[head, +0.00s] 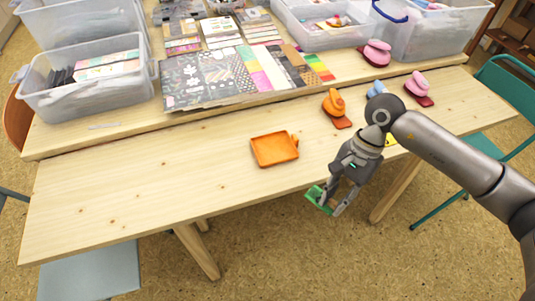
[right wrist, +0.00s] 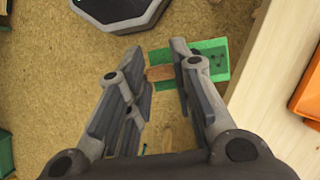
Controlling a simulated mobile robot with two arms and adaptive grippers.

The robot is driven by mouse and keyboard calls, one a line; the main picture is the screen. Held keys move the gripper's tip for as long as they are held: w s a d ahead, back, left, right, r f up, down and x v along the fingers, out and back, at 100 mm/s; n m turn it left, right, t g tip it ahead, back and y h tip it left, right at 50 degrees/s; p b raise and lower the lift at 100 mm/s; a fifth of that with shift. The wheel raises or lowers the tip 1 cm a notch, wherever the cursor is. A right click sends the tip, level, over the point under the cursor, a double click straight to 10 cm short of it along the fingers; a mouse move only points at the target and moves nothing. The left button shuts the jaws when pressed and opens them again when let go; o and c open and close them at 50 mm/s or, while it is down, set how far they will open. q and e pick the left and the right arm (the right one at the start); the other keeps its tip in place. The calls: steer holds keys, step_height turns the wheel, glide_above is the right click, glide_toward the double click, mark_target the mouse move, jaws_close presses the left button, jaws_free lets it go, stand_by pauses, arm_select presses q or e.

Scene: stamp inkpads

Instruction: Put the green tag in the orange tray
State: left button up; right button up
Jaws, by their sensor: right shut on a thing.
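My right gripper (head: 327,203) is shut on the green tag (head: 315,195) and holds it past the front edge of the table, over the floor. In the right wrist view the tag (right wrist: 213,62) sticks out beyond the right finger, with a brownish part between the fingertips (right wrist: 160,75). The orange tray (head: 275,149) lies flat and empty on the table, up and left of the gripper. Part of it shows at the right edge of the right wrist view (right wrist: 309,95). My left gripper is out of view.
An orange stamp (head: 335,105), pink stamps (head: 418,86) and a blue stamp (head: 376,88) stand behind my right arm. A yellow piece (head: 390,139) is partly hidden by the arm. Clear bins (head: 85,95) and patterned paper (head: 210,80) lie behind. The table's left part is clear.

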steer(key=w+a+r+m+t+h+b, duration=0.1)
steer(key=w+a+r+m+t+b, duration=0.35)
steer(key=m, duration=0.75)
steer(key=w+a+r+m+t+h+b, duration=0.1)
steer(key=w+a+r+m+t+b, duration=0.15)
steer(key=w+r+m+b, duration=0.6)
steer(key=m+p, duration=0.1)
steer(key=m, duration=0.2)
glide_toward(264, 150)
steer(key=shift+w+d+f, duration=0.25)
steer(key=shift+w+d, duration=0.1)
steer(key=shift+w, duration=0.05)
steer(key=shift+w+a+f, duration=0.4)
steer(key=shift+f, duration=0.25)
step_height(264, 150, down, 3)
steer(key=shift+w+a+f, duration=0.15)
steer(key=shift+f, duration=0.05)
steer(key=shift+t, duration=0.3)
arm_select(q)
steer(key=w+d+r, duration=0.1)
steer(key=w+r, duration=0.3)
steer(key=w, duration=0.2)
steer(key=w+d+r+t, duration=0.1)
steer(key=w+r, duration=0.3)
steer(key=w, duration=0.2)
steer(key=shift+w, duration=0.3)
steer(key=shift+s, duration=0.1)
arm_select(e)
steer(key=shift+f, duration=0.1)
